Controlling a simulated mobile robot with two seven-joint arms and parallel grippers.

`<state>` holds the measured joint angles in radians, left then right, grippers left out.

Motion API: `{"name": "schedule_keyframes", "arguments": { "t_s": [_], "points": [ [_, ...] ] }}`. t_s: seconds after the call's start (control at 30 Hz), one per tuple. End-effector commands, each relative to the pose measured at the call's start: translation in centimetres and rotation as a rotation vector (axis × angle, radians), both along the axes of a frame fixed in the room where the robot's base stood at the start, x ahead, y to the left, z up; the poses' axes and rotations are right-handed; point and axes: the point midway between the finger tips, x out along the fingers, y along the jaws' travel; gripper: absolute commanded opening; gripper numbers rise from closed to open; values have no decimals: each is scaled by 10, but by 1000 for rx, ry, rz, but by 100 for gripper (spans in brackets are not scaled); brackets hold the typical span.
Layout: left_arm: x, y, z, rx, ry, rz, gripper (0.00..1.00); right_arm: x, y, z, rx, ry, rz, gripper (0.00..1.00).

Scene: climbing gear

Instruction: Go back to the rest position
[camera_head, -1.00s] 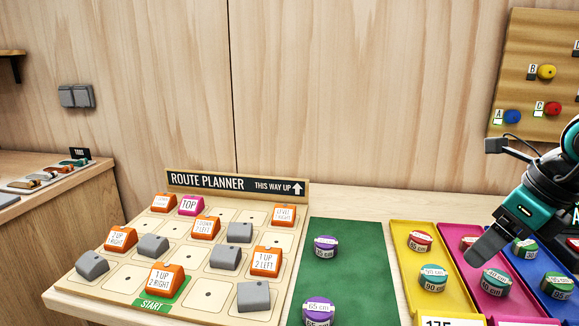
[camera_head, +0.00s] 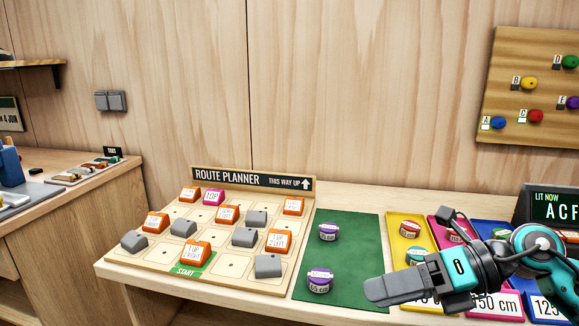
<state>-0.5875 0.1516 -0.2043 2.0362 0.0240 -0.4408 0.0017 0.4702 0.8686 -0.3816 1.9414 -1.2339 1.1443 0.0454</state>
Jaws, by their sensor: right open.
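My right gripper (camera_head: 385,293) shows at the lower right, over the front of the green mat (camera_head: 352,248) and the yellow tray (camera_head: 396,228). Its arm comes in from the right. It is open and nothing shows in it. Its fingers are seen side-on and overlap. It hides parts of the yellow, pink and blue trays. My left gripper is not in the view.
The route planner board (camera_head: 235,265) with orange, grey and pink blocks stands left of the mat. Two purple-topped rolls (camera_head: 328,231) lie on the mat. A dark display (camera_head: 555,207) stands at the right. A side bench (camera_head: 75,208) is at the left.

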Motion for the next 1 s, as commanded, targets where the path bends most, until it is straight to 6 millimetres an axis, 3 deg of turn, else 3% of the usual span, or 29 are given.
{"name": "schedule_keyframes", "arguments": {
  "t_s": [0.03,0.13,0.23,0.33,0.47,0.5,0.6,0.7,0.83,1.0],
  "points": [
    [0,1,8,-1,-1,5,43,-5,19,7,164,76,-29,76],
    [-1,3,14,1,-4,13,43,-2,38,20,478,233,-142,76],
    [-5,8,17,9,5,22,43,8,37,21,764,422,-313,76],
    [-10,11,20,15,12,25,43,20,22,3,1012,635,-534,76],
    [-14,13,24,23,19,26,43,20,-7,-55,1262,946,-885,76],
    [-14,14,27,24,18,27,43,13,-15,-79,1320,1048,-1004,76],
    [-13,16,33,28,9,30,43,-16,-30,-142,1419,1297,-1295,76],
    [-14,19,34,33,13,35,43,-53,-35,-190,1457,1491,-1518,76],
    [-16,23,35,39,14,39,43,-91,-34,-227,1462,1657,-1704,76],
    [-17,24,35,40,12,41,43,-110,-32,-242,1457,1734,-1787,76]
  ]
}}
